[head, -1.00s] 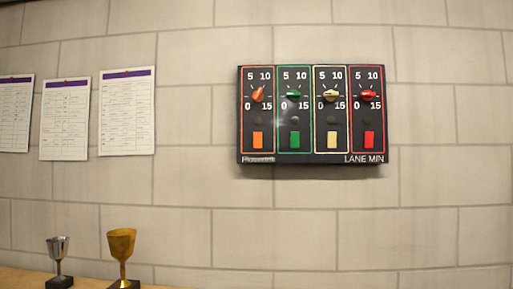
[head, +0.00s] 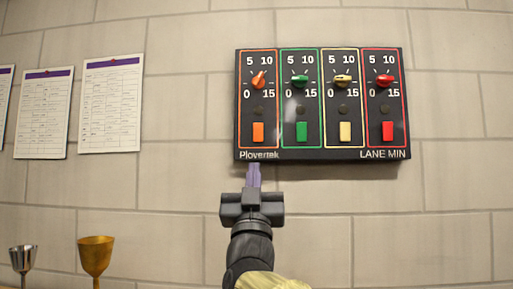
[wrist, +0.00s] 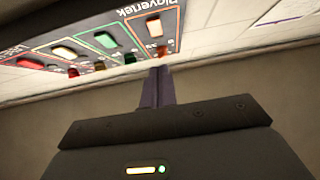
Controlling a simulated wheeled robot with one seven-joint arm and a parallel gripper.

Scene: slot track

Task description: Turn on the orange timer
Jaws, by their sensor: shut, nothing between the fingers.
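The timer panel (head: 322,152) is a black box on the wall with orange, green, cream and red sections. The orange timer (head: 258,98) is the leftmost section, with an orange knob (head: 259,80), a dark lamp below it and an orange button (head: 258,132). In the wrist view the orange button (wrist: 157,27) is at the top, near the fingertips. My gripper (head: 254,168) is shut and empty, with its purple fingers just below the panel's lower edge in the head view. I cannot tell how far the fingertips are from the panel. The fingers also show in the wrist view (wrist: 157,75).
The green button (head: 301,132) sits right beside the orange section, with the cream button (head: 345,132) and red button (head: 388,131) farther right. Paper sheets (head: 110,105) hang on the wall at left. A gold cup (head: 95,256) and a silver cup (head: 22,259) stand lower left.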

